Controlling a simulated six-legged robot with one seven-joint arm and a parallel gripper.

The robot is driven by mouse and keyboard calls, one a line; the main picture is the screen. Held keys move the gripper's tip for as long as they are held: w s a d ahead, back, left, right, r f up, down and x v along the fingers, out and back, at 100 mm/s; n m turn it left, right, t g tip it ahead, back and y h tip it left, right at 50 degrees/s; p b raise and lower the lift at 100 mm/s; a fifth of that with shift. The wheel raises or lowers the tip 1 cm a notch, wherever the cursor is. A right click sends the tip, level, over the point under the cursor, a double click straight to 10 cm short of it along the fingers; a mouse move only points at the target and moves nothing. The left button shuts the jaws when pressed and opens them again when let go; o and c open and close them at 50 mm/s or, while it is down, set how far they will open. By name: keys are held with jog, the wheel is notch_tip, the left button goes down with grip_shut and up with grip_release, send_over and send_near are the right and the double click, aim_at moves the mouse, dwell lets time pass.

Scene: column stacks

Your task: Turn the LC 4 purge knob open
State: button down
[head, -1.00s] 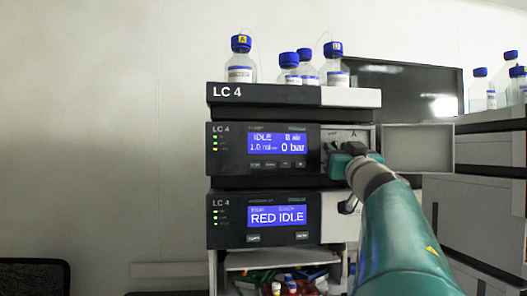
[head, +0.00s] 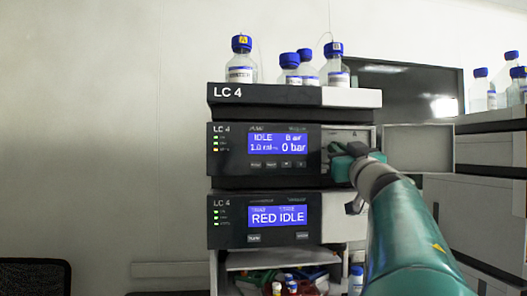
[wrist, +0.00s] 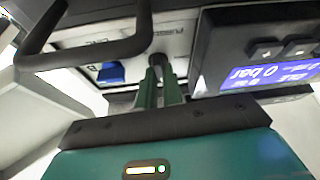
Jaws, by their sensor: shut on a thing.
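The LC 4 pump module (head: 230,150) is the upper of two LC 4 modules with screens. Its screen reads IDLE and 0 bar. Its right-hand bay (head: 349,134) is exposed, with a light door panel (head: 418,149) swung out to the right. My gripper (head: 335,158) is at this bay and covers most of it in the head view. In the wrist view my green fingers (wrist: 160,85) are shut on a dark round knob (wrist: 157,62) on the light panel, beside the pump screen. The knob's marking and exact angle cannot be read.
A dark curved bar (wrist: 90,52) crosses the wrist view close to my fingers. Blue-capped bottles (head: 241,60) stand on top of the stack. The lower LC 4 module (head: 230,221) shows RED IDLE. More equipment (head: 490,160) stands to the right.

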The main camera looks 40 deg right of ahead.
jog(key=n+y, duration=0.1)
jog(key=n, duration=0.1)
jog(key=n+t+y, duration=0.1)
jog(key=n, duration=0.1)
jog(key=shift+w+d+f+n+y, duration=0.1)
jog(key=shift+d+n+y, duration=0.05)
jog(key=shift+n+y, duration=0.2)
jog(key=n+y, duration=0.1)
jog(key=n, duration=0.2)
jog(key=n+y, duration=0.2)
jog(key=n, duration=0.1)
jog(key=shift+d, duration=0.1)
jog(key=n, duration=0.2)
jog(key=n+g+y, duration=0.1)
jog(key=n, duration=0.2)
jog(key=shift+d+r+n+y, duration=0.1)
jog(key=shift+r+n+y, duration=0.1)
jog(key=shift+n+y, duration=0.05)
jog(key=shift+n+g+y, duration=0.3)
jog(key=shift+n+g, duration=0.5)
jog(key=shift+n, duration=0.8)
jog(key=shift+r, duration=0.1)
jog(key=c, duration=1.5)
grip_release()
jog(key=shift+c, duration=0.2)
jog(key=s+a, duration=0.2)
jog(key=s, duration=1.2)
jog(key=shift+f, duration=0.2)
